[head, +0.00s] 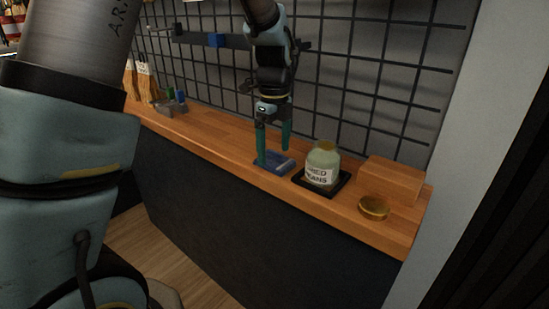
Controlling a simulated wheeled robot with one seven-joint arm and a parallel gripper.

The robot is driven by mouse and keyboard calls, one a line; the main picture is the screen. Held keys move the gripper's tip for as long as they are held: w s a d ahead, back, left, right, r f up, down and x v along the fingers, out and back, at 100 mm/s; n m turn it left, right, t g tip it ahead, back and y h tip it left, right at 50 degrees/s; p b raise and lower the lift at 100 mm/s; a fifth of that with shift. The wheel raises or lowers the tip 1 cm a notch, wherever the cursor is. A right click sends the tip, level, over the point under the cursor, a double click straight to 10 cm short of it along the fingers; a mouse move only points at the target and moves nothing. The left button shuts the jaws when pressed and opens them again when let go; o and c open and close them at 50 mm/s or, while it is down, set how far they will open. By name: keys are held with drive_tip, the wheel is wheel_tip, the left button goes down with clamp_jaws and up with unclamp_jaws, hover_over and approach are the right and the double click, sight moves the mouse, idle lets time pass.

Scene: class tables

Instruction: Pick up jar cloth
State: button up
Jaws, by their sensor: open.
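The jar cloth (283,168) appears to be the folded blue cloth lying flat on the wooden counter, left of the jar. My gripper (273,158) points down over it with its two green fingers apart. The left fingertip is at the cloth's left part and the right one is above its far side. I cannot tell whether the fingertips touch the cloth. The fingers hide part of it. A glass jar (322,165) with a "dried beans" label stands upright on a black tray (334,193) just to the right.
A round golden lid (373,207) and a wooden block (394,178) sit at the counter's right end. A black wire grid (372,75) rises behind the counter. Small tools and wooden items (146,83) stand far left. The counter (215,138) between is clear.

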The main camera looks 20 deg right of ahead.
drive_tip(key=shift+f, duration=0.75)
drive_tip(key=shift+c, duration=0.4)
drive_tip(key=c, duration=1.1)
drive_tip(key=shift+r, duration=0.1)
